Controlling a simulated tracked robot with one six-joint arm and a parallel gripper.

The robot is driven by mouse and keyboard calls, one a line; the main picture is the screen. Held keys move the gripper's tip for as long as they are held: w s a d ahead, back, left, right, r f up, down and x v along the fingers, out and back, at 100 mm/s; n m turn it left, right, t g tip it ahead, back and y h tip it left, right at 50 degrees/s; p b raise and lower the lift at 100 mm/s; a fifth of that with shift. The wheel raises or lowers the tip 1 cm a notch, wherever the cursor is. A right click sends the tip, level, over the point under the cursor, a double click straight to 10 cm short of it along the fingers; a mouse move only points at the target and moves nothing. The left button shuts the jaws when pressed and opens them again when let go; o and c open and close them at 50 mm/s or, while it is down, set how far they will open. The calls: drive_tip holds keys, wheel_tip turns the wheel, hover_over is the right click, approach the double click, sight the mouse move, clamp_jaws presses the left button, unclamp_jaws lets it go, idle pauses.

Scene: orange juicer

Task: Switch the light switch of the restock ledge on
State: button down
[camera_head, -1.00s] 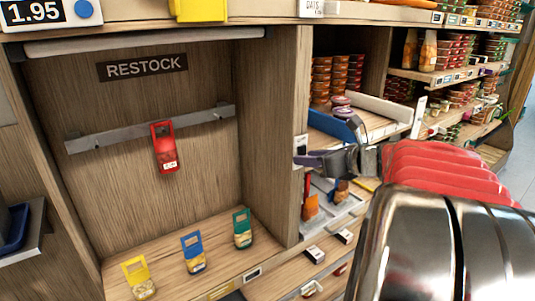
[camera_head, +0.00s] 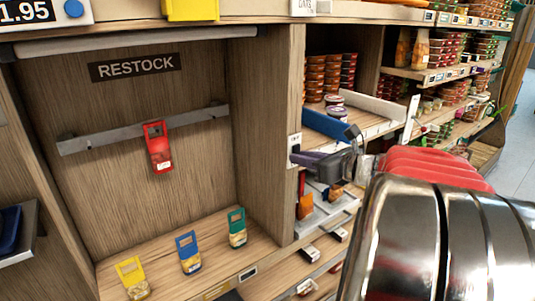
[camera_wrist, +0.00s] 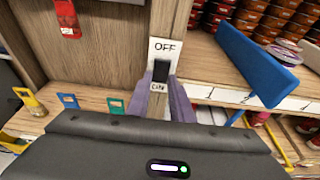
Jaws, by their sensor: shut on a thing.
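The restock ledge is a wooden alcove (camera_head: 150,185) under a RESTOCK sign (camera_head: 134,67). Its light switch (camera_head: 294,145) is a white plate on the front edge of the alcove's right post. In the wrist view the switch (camera_wrist: 160,72) has a dark toggle, OFF printed above it and a small, hard-to-read label below. My gripper (camera_head: 298,158) is at the plate in the head view. In the wrist view the purple fingers of my gripper (camera_wrist: 163,95) lie on both sides of the toggle, shut on it. The fingers hide part of the lower plate.
A red tag-shaped item (camera_head: 158,147) hangs on a grey rail (camera_head: 95,138). Yellow (camera_head: 134,279), blue (camera_head: 188,252) and green (camera_head: 237,228) ones stand on the ledge floor. Right of the post, a blue divider (camera_wrist: 255,65) and stacked tubs (camera_head: 322,72) occupy the shelf.

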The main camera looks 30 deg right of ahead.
drive_tip(key=shift+a+f+t, duration=0.1)
drive_tip(key=shift+f+t, duration=0.2)
drive_tip(key=shift+t, duration=0.5)
drive_tip(key=c, duration=1.6)
unclamp_jaws()
drive_tip(key=shift+o, duration=0.2)
drive_tip(key=shift+s+r, duration=0.1)
drive_tip(key=s+r, duration=0.1)
drive_tip(key=s, duration=1.2)
drive_tip(key=shift+s+d+r, duration=0.25)
drive_tip(key=shift+r, duration=0.05)
